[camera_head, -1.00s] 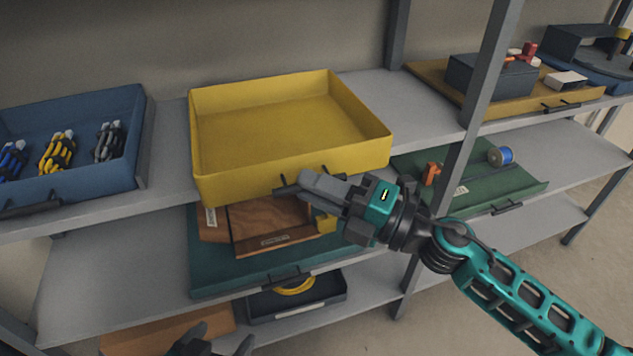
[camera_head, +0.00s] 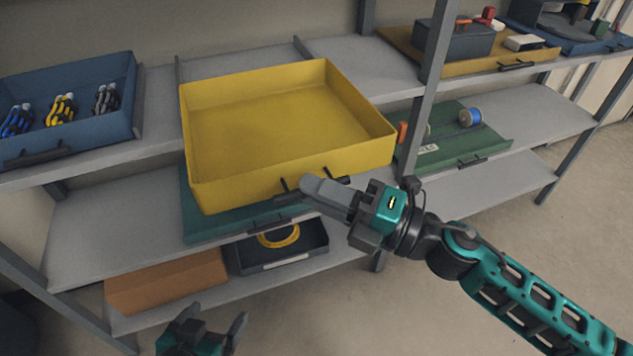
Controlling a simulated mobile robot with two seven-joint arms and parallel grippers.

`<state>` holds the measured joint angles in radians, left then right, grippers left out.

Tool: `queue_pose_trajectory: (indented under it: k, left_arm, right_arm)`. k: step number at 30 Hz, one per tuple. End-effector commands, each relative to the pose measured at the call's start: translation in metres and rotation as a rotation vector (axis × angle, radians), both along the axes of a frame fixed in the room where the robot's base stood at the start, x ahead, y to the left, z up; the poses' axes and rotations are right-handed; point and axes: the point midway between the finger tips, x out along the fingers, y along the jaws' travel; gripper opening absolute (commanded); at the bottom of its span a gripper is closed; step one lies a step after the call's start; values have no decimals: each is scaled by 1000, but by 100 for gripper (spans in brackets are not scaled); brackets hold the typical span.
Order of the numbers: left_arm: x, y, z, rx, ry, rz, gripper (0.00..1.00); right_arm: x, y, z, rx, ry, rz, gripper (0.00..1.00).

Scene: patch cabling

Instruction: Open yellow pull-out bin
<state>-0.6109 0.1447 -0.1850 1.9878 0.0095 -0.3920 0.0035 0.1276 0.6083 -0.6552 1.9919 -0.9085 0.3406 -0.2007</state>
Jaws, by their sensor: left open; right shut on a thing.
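The yellow pull-out bin (camera_head: 280,125) is on the upper shelf in the middle of the head view. It is empty and its front part sticks out past the shelf's front edge, over the level below. My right gripper (camera_head: 297,192) is shut on the dark handle (camera_head: 335,181) at the middle of the bin's front wall. The fingers hide part of the handle. My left gripper (camera_head: 212,328) is open and empty at the bottom edge of the view, low and away from the bin.
A blue bin with pliers (camera_head: 68,110) stands left of the yellow bin. Below are a teal tray (camera_head: 205,225), a black tray with a yellow coil (camera_head: 280,250) and an orange-brown box (camera_head: 165,282). A green tray (camera_head: 470,140) lies right, beyond a shelf post (camera_head: 424,90). The floor in front is clear.

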Motion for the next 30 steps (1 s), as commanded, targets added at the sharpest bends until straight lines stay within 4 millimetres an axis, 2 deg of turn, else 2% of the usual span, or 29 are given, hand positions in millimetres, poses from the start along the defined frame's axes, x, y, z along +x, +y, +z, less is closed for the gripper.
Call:
queue_pose_trajectory:
  k: [13, 14, 19, 30]
  left_arm:
    - [0, 1, 1, 2, -2, 1, 87]
    - [1, 1, 1, 2, -3, 1, 87]
    - [1, 1, 3, 1, -5, 0, 87]
    - [1, 1, 3, 1, -5, 0, 87]
  right_arm:
    - [-2, -1, 0, 0, 0, 1, 0]
    - [-2, -1, 0, 0, 0, 0, 22]
    - [-2, -1, 0, 0, 0, 0, 38]
    - [-2, -1, 0, 0, 0, 0, 40]
